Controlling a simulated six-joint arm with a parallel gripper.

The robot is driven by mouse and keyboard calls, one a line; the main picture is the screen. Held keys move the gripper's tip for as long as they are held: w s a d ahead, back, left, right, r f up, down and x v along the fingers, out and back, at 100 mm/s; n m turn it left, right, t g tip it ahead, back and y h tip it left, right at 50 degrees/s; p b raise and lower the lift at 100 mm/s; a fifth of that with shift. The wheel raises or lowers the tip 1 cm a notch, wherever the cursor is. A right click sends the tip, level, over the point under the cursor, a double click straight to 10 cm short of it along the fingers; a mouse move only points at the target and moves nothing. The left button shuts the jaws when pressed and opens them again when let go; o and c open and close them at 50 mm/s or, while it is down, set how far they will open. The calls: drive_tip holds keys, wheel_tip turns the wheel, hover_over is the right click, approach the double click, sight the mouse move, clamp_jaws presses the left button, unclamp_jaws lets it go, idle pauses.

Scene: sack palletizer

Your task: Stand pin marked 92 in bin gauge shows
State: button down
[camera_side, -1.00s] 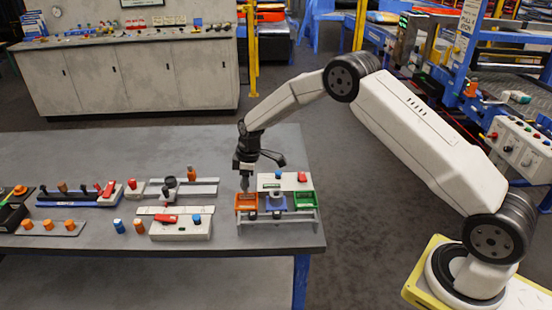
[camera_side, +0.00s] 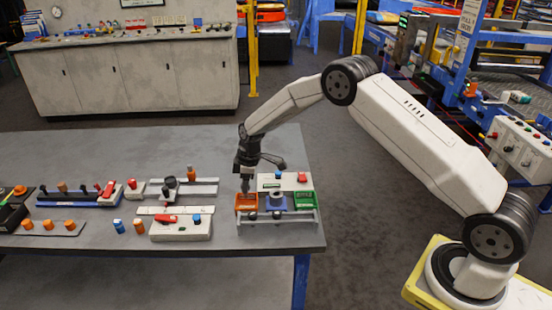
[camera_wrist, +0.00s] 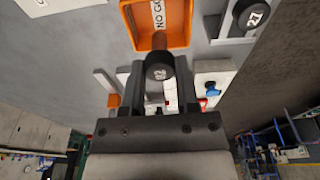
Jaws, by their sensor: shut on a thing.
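My gripper (camera_side: 244,186) is shut on a pin (camera_wrist: 160,70) with a dark cap that reads 92 in the wrist view. In the side view my gripper points down just above or at the orange bin (camera_side: 246,208). The bin also shows in the wrist view (camera_wrist: 130,20), with a white label that reads NO GO. Whether the pin's lower end touches the bin floor cannot be told. A blue bin (camera_side: 276,207) with a grey ring-like piece and a green bin (camera_side: 304,200) stand to the right. The gauge reading is not legible.
A dark cap marked 27 (camera_wrist: 252,18) shows at the top of the wrist view. A white panel (camera_side: 284,180) with blue and red knobs stands behind the bins. To the left are a white box (camera_side: 181,229), loose blue and orange pins (camera_side: 129,226), and rails (camera_side: 200,188).

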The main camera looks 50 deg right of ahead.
sight(247, 197)
drive_tip(key=shift+f, duration=2.15)
idle(2.5)
drive_tip(key=shift+c, duration=1.4)
unclamp_jaws()
drive_tip(key=shift+r, duration=0.1)
drive_tip(key=shift+r, duration=3.9)
drive_tip(key=shift+r, duration=0.1)
